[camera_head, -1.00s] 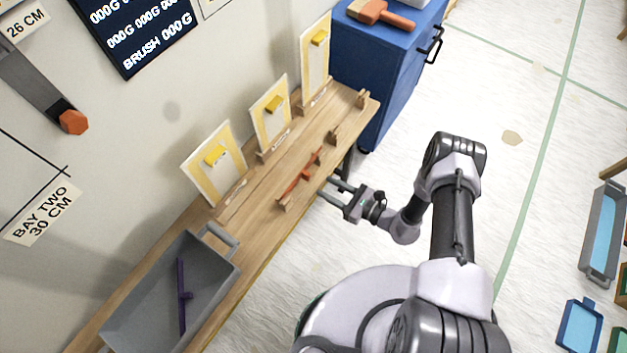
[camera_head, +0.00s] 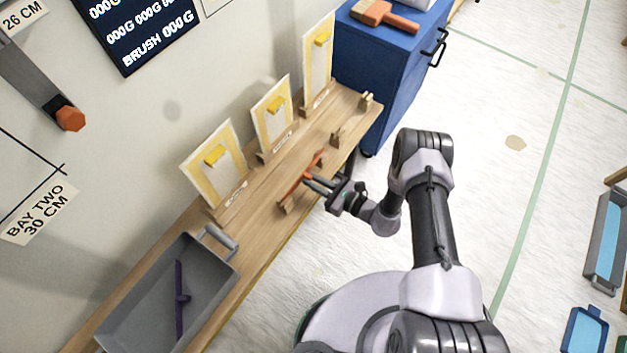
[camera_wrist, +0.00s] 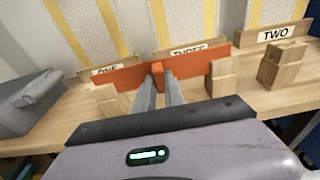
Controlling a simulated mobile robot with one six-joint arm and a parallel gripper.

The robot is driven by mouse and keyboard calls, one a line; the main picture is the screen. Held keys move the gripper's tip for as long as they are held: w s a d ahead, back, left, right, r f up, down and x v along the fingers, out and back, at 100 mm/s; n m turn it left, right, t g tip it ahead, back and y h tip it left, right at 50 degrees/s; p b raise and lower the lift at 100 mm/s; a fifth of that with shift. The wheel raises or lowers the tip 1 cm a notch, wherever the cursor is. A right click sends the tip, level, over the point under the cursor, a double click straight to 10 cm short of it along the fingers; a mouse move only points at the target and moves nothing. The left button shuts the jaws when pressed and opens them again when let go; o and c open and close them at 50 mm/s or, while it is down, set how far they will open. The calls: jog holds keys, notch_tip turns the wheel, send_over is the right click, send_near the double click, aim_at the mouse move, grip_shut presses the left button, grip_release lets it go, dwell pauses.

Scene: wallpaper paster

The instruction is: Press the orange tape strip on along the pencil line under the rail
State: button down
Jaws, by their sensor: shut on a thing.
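The orange strip (camera_head: 297,187) lies along the front of the bench, its ends at small wooden blocks. In the wrist view the orange strip (camera_wrist: 105,80) spans the picture, with a raised tab at its middle. My gripper (camera_head: 308,180) reaches in from the right; in the wrist view my gripper (camera_wrist: 158,76) has its two fingers closed on the tab. A grey bar with an orange end (camera_head: 38,80) is on the wall at upper left. Thin dark lines (camera_head: 28,152) mark the wall below it; I cannot tell whether one is the pencil line.
Three striped boards (camera_head: 232,187) with yellow pieces stand at the bench's back, above number labels. A grey tray (camera_head: 225,272) holding a purple tool fills the near end. A blue cabinet (camera_head: 385,75) stands beyond the bench, with a brush on top.

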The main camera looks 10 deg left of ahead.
notch_tip(320, 180, up, 7)
jog(key=p, duration=0.5)
dwell(0.5)
